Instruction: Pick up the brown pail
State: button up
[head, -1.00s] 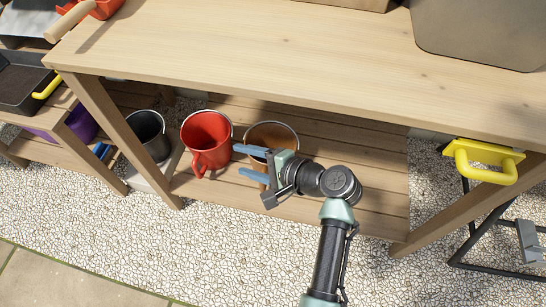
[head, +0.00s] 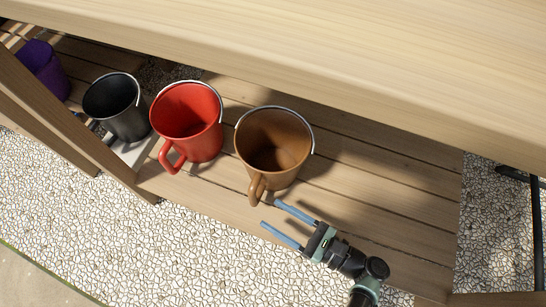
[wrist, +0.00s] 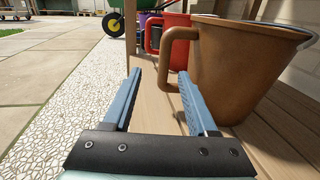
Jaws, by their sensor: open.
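The brown pail (head: 273,150) stands upright on the slatted lower shelf, with its handle (head: 257,187) toward the front and a thin metal bail at its rim. In the wrist view the pail (wrist: 240,70) fills the upper right, and its handle (wrist: 179,52) is just ahead of the fingers. My gripper (head: 272,217) is open and empty, in front of the pail and to the lower right of its handle. In the wrist view my gripper (wrist: 160,82) has its two blue fingers apart, with nothing between them. The fingers appear clear of the handle.
A red pail (head: 188,125) stands left of the brown one, then a black pail (head: 117,110) and a purple pail (head: 42,68). The wooden tabletop (head: 370,50) overhangs the shelf (head: 380,190). The shelf is bare to the right. Gravel (head: 190,250) lies in front.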

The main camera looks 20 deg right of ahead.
aim_at(251, 202)
jog(key=b+x, duration=0.1)
jog(key=x, duration=0.4)
jog(key=shift+a, duration=0.2)
jog(key=b+x, duration=0.2)
jog(key=x, duration=0.1)
jog(key=b+x, duration=0.2)
jog(key=shift+w+d+f, duration=0.3)
jog(key=shift+w, duration=0.1)
jog(key=shift+w+a+r, duration=0.15)
jog(key=shift+w, duration=0.05)
grip_shut()
dwell(0.5)
